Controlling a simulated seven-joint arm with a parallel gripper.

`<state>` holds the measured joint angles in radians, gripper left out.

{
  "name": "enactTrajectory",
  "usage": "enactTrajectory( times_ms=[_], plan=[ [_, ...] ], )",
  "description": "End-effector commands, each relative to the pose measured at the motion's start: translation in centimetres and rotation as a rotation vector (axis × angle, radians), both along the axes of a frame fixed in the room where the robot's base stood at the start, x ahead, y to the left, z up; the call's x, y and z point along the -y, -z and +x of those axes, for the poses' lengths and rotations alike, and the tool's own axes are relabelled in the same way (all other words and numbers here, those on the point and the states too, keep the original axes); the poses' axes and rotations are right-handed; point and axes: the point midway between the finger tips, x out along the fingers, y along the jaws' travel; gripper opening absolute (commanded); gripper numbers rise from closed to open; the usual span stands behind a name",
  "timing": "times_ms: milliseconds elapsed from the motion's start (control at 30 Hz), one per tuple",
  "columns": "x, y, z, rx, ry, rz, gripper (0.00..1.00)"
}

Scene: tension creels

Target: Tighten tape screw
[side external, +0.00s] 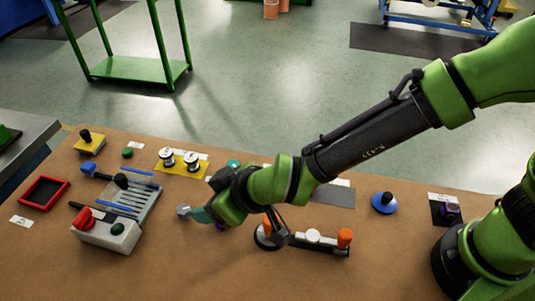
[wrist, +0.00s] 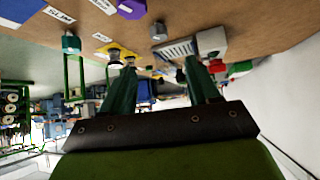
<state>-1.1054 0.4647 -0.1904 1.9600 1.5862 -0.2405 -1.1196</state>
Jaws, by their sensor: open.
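I cannot tell for certain which part is the tape screw. A black bar fixture (side external: 325,245) with orange knobs (side external: 345,237) and a white round knob (side external: 313,235) lies on the brown bench, right of my gripper (side external: 198,214). A small grey knob (side external: 184,211) is by my fingertips in the side view; contact is unclear there. A grey knob also shows in the wrist view (wrist: 158,31), beyond the fingertips. My gripper (wrist: 158,66) is open, its teal fingers apart, with nothing visible held between them. My wrist hides part of the bench.
A grey box with a red lever (side external: 107,232), a slotted tray (side external: 128,200) and a red-rimmed tray (side external: 44,193) stand left. A yellow plate with spools (side external: 181,160) lies behind. A blue disc knob (side external: 384,203) stands right. Bare bench (side external: 190,270) lies in front.

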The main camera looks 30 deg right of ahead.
Motion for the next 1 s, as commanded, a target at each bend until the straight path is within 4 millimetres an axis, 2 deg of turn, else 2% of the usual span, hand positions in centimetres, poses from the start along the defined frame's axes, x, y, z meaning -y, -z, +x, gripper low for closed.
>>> enactTrajectory(
  times_ms=[33, 133, 300, 833, 1000],
  plan=[
    [0.4, -0.9, -0.6, 0.0, 0.001, 0.005, 0.6],
    [1.0, -2.0, -1.6, 0.001, 0.001, 0.005, 0.6],
    [1.6, -3.1, -2.6, 0.0, 0.0, 0.002, 0.6],
    [1.7, -3.3, -2.8, 0.001, 0.001, -0.003, 0.6],
    [1.3, -2.5, -2.1, 0.001, 0.001, -0.005, 0.6]
  ],
)
